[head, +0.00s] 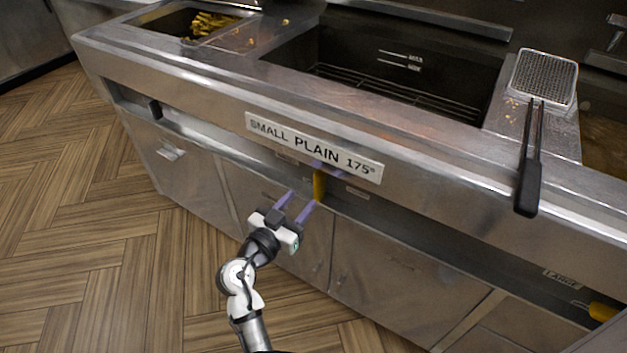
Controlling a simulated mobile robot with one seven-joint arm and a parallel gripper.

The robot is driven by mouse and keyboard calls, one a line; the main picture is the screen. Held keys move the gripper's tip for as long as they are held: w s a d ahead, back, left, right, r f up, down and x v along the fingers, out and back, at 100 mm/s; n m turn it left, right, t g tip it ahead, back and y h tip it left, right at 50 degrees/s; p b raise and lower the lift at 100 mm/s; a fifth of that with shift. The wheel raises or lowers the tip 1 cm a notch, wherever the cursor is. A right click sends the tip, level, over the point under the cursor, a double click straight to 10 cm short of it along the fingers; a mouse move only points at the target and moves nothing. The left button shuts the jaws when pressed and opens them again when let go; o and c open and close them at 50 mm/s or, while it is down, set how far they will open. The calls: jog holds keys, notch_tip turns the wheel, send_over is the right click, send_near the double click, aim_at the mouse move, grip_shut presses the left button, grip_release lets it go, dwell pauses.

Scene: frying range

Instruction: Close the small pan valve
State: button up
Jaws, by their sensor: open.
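The handle points roughly up and down in the picture. My gripper (304,197) reaches toward it from the lower left. Its two purple fingers are apart, with the right fingertip close to the handle's lower end. I cannot tell whether they touch. Part of the valve behind the rim is hidden.
A second yellow handle (602,311) shows at the right, near a "LARGE" label (563,279). A fry basket (543,80) rests on the fryer top, its black handle (528,189) overhanging the front. Cabinet doors (283,225) stand below the recess. The wooden floor (95,225) at left is clear.

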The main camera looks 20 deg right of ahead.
aim_at(315, 182)
jog(key=p+x, duration=0.1)
jog(key=x, duration=0.6)
jog(key=shift+w+d, duration=0.25)
jog(key=shift+c, duration=0.4)
grip_shut()
jog(key=shift+a+n, duration=0.1)
jog(key=shift+n, duration=0.2)
jog(key=shift+w+a+f+n+p, duration=0.35)
jog(key=shift+n+p, duration=0.35)
jog(key=shift+n, duration=2.2)
jog(key=shift+w+a+f+n+p, duration=0.25)
jog(key=shift+f+n+p, duration=0.35)
jog(key=shift+n, duration=2.3)
jog(key=shift+w+a+f+n+p, duration=0.15)
jog(key=shift+w+f+n+p, duration=0.45)
jog(key=shift+n, duration=2.3)
jog(key=shift+s+r, duration=0.25)
